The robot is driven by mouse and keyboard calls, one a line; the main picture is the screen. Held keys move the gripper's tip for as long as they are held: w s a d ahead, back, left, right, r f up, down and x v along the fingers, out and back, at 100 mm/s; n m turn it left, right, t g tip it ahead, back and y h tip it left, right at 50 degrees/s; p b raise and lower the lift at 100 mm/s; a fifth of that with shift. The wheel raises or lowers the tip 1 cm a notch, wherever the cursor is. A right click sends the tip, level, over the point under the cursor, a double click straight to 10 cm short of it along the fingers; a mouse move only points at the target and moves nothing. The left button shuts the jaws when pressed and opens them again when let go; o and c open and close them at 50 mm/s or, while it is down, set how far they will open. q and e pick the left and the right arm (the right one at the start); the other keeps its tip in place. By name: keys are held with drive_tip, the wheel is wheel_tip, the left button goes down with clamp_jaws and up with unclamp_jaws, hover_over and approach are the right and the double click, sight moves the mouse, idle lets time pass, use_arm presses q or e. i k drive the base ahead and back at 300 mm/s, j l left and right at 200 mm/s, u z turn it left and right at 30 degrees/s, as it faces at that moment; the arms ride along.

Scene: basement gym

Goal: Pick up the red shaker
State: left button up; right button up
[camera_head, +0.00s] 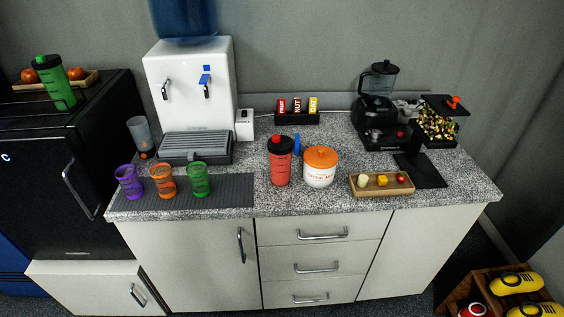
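The red shaker (280,166) stands upright on the speckled counter (247,208), near its middle. It has a red body with dark markings and a black lid with a red top. It is just left of a white tub with an orange lid (320,167), and a small blue object (297,144) shows behind and between them. The front of the shaker is unobstructed in the head view. Neither of my grippers is in view.
A dark mat with purple, orange and green cups (199,179) lies left of the shaker. Behind stand a water dispenser (188,85) and a bar box (297,118). A wooden tray (361,190) and blender (378,95) stand right. A green shaker (53,82) is on the black fridge.

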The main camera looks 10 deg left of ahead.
sight(280, 166)
drive_tip(key=i+l+u, duration=0.25)
drive_tip(key=u, duration=0.15)
drive_tip(key=i+l+u, duration=0.2)
drive_tip(key=l+u, duration=0.15)
